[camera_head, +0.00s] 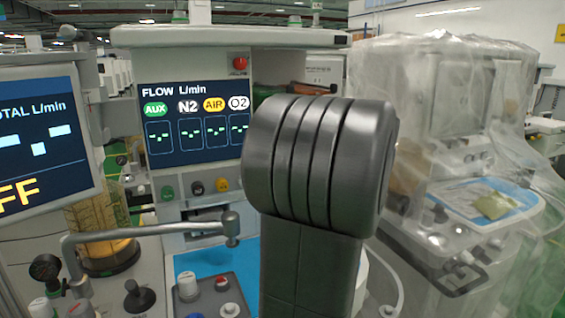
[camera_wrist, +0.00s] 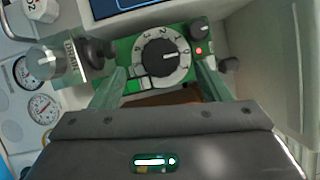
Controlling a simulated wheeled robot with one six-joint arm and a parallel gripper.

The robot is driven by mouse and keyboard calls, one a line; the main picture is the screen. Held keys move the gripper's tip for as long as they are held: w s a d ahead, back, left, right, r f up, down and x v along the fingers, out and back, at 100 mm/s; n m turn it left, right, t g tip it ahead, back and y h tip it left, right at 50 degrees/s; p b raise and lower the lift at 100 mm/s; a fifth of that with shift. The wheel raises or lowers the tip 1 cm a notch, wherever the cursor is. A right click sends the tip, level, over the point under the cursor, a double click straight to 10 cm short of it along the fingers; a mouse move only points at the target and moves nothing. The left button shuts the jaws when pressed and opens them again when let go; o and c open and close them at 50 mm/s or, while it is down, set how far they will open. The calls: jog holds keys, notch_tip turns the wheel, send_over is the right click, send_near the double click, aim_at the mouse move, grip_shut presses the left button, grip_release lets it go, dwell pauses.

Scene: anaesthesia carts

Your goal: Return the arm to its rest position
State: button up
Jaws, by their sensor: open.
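My gripper (camera_wrist: 158,70) shows in the wrist view with its two greenish fingers spread apart and nothing held between them. Beyond the fingers is a green panel with a round numbered dial (camera_wrist: 166,62); I cannot tell whether the fingers touch the panel. In the head view a thick dark grey part of my own arm stands upright in the middle and hides part of the cart. The gripper itself does not show in the head view.
An anaesthesia cart with a flow screen (camera_head: 195,122) stands ahead. Another screen (camera_head: 38,140) is at left, above a bent metal arm (camera_head: 150,231). A plastic-covered cart (camera_head: 440,130) stands at right. A dark knob (camera_wrist: 97,50) and pressure gauges (camera_wrist: 42,108) lie left of the dial.

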jog(key=shift+x, duration=2.65)
jog(key=shift+s+d, duration=0.15)
jog(key=v, duration=1.4)
jog(key=x, duration=1.4)
jog(key=shift+w+a+r, duration=0.1)
jog(key=shift+w+a, duration=0.1)
jog(key=shift+a, duration=0.05)
jog(key=shift+s+d+n+h+p, duration=0.15)
jog(key=shift+n+h+p, duration=0.15)
jog(key=shift+n, duration=0.5)
jog(key=shift+d, duration=0.1)
